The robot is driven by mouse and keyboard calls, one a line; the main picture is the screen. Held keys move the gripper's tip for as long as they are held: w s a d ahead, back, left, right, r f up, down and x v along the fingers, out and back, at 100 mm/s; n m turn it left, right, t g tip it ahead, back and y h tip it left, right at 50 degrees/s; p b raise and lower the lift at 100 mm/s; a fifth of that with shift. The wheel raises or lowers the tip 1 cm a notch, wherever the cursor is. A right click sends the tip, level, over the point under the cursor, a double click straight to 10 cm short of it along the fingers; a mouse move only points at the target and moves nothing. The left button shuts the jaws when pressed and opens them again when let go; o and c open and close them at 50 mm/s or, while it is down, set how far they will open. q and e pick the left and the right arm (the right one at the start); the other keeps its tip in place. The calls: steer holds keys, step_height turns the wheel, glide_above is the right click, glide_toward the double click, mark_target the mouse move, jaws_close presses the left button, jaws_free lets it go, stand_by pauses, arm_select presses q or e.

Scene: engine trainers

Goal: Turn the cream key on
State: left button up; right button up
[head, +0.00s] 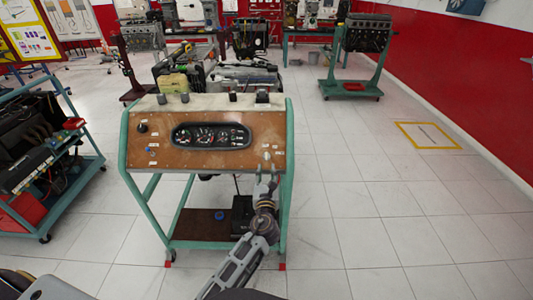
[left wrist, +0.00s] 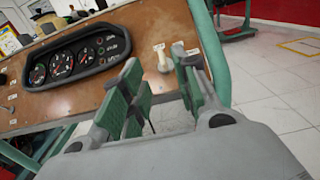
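The cream key (left wrist: 162,59) sticks out of the right part of a brown wooden panel (head: 220,160) on a green-framed engine trainer stand. In the head view the key (head: 267,156) is small, just above my left gripper (head: 266,179). In the left wrist view my left gripper (left wrist: 158,82) has its green-padded fingers apart, with nothing between the pads. The key shows beyond the gap between the fingertips, and I see no contact. Which way the key is turned is too small to tell. My right gripper is not in view.
A black gauge cluster (head: 211,136) sits left of the key, with small knobs at the panel's left. The stand's green side post (left wrist: 208,50) is close right of my fingers. Another engine stand (head: 45,150) is at left. Tiled floor at right is clear.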

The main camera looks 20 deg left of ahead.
arm_select(q)
steer(key=x, duration=1)
steer(key=shift+w+f, duration=0.1)
steer(key=shift+w, duration=0.15)
steer(key=shift+w+a, duration=0.2)
steer(key=shift+w, duration=0.3)
steer(key=shift+w+a, duration=0.1)
steer(key=shift+w, duration=0.2)
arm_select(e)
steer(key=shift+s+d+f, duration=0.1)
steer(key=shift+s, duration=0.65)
arm_select(q)
steer(key=shift+c, duration=0.2)
jaws_close()
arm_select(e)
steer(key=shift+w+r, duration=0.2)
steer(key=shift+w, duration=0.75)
